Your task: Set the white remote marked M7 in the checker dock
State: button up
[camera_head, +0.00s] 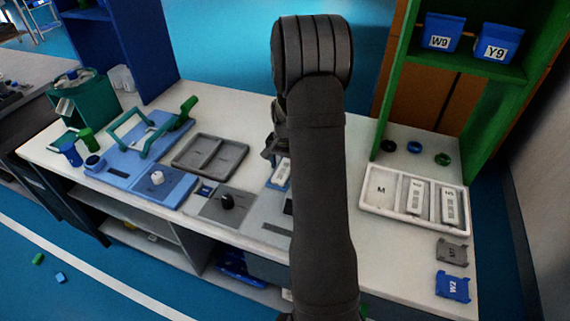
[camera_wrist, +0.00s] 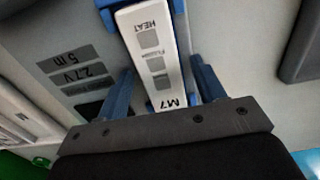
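The white remote marked M7 (camera_wrist: 155,55) lies in the wrist view with its marked end toward my gripper (camera_wrist: 165,85). My gripper's blue fingers stand on either side of it, with a visible gap at the left finger, so they look open. Blue dock parts (camera_wrist: 178,6) flank the remote farther up. In the head view the remote (camera_head: 282,172) is partly visible beside my arm, at the blue checker dock (camera_head: 271,185). My arm hides most of the dock and the gripper there, so how fully the remote is seated cannot be told.
A white tray (camera_head: 400,212) at right has an empty M compartment and two other white remotes (camera_head: 416,197) (camera_head: 450,206). A grey divided tray (camera_head: 210,154) and a blue fixture (camera_head: 122,170) stand left. A green shelf (camera_head: 465,65) rises at the back right.

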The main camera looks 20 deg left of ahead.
notch_tip(320, 180, up, 12)
jog(key=shift+r, duration=0.2)
dwell(0.4)
jog(key=shift+f, duration=4.15)
